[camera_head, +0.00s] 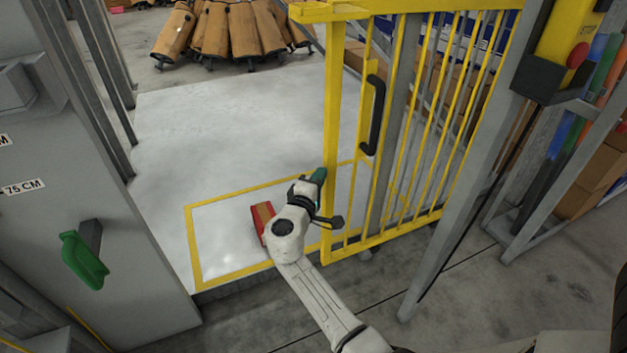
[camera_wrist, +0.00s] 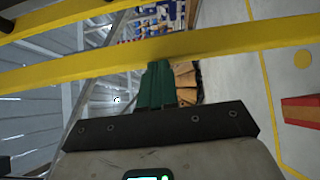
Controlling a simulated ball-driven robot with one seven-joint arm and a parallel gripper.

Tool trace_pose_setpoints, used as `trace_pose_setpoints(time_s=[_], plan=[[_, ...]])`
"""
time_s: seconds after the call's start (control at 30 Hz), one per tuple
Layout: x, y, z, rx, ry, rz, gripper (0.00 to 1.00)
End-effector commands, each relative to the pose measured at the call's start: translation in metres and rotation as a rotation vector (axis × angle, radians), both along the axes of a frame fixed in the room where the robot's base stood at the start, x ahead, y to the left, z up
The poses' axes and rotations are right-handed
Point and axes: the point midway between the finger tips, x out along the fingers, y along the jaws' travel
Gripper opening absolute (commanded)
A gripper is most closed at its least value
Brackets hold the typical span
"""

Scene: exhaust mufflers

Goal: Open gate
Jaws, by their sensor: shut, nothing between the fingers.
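The yellow barred gate (camera_head: 408,150) stands at an angle on the right in the head view, swung away from the grey cabinet, with a wide opening at its left. Its black handle (camera_head: 374,115) is on the bars near its free edge. My gripper (camera_head: 320,175) is shut and empty, its green fingers beside the gate's yellow edge post, below the handle's level. In the wrist view the shut green fingers (camera_wrist: 157,86) point at a yellow gate bar (camera_wrist: 225,43). I cannot tell whether they touch it.
A grey cabinet (camera_head: 85,190) with a green handle (camera_head: 84,262) stands left of the opening. A red block (camera_head: 262,218) lies on the light floor inside a yellow outline. Brown mufflers (camera_head: 225,30) stand at the back. A grey post (camera_head: 470,170) is at right. The floor through the opening is mostly clear.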

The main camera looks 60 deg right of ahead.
Motion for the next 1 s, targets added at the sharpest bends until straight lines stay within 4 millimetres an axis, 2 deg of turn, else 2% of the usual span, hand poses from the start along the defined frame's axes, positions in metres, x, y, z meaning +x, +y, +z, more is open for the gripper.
trace_pose_setpoints(time_s=[0.23, 0.33, 0.7, 0.83, 1.0], plan=[[-0.001, 0.0, 0.0, 0.0, 0.0, -0.001, 0.0], [-0.006, -0.009, -0.001, 0.001, 0.0, -0.004, 0.0], [-0.059, -0.095, -0.003, 0.001, -0.002, -0.008, 0.0], [-0.071, -0.114, -0.002, 0.001, -0.002, -0.005, 0.0], [-0.075, -0.122, 0.0, 0.0, 0.0, -0.001, 0.0]])
